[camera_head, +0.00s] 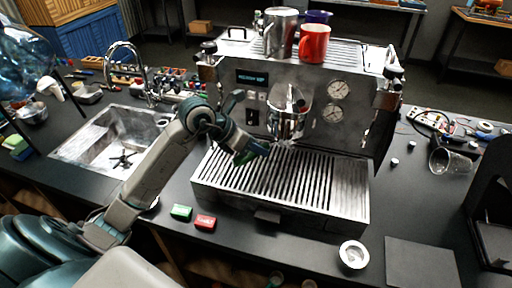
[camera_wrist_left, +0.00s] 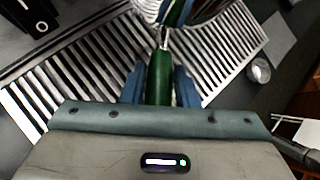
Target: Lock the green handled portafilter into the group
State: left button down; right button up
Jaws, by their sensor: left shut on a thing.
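The espresso machine (camera_head: 280,120) stands on the dark counter, its group (camera_head: 288,110) at the front middle above the drip tray (camera_head: 280,212). The portafilter's green handle (camera_head: 257,148) shows small in the head view, at and just below the group. It also shows in the left wrist view (camera_wrist_left: 159,78), running away from me toward a metal neck. My left gripper (camera_head: 247,153) is shut on this handle, with a blue finger on each side (camera_wrist_left: 159,85). The portafilter's head is mostly cut off at the top of the wrist view. I cannot tell whether it is seated in the group. My right gripper is not in view.
A round metal cup (camera_head: 353,255) stands at front right. A red mug (camera_head: 313,43) and a steel pitcher (camera_head: 280,32) stand on the machine. A sink (camera_head: 90,150) is left.

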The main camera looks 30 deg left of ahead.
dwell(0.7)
pick_arm(q)
jog(key=shift+b, duration=0.3)
dwell(0.5)
jog(key=shift+r, duration=0.45)
dwell(0.5)
jog(key=shift+b, duration=0.45)
jog(key=shift+r, duration=0.35)
dwell(0.7)
dwell(0.8)
jog(key=shift+r, duration=0.45)
dwell(0.4)
